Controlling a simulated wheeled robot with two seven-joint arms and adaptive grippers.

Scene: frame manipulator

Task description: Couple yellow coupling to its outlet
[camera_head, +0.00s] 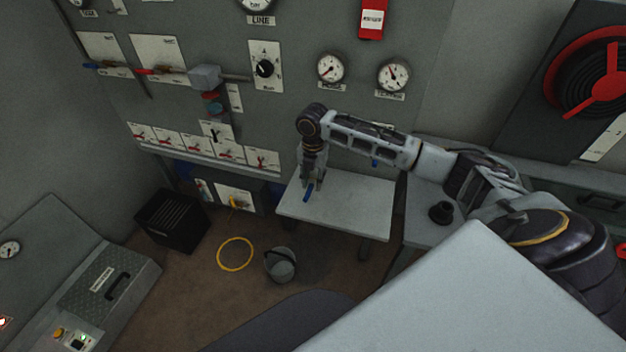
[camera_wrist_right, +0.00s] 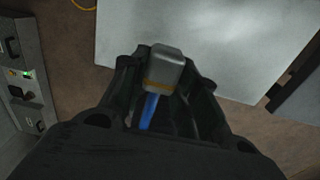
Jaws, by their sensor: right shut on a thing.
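My right gripper (camera_head: 313,184) points down above the small grey table and is shut on a grey block-shaped coupling (camera_wrist_right: 164,66). The coupling has a yellow band and a blue lower part, and sits between the two dark fingers (camera_wrist_right: 165,85) in the right wrist view. Only its blue part (camera_head: 308,193) shows clearly in the head view. A yellow piece (camera_head: 235,203) shows at a white plate low on the wall panel; I cannot tell whether it is the outlet. My left gripper is not in view.
The small grey table (camera_head: 345,208) is bare around the gripper. A yellow ring (camera_head: 235,254), a grey bucket (camera_head: 280,265) and a black crate (camera_head: 173,222) are on the floor. The wall panel (camera_head: 215,120) carries gauges, a knob and levers. A dark cup-like piece (camera_head: 441,212) stands at right.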

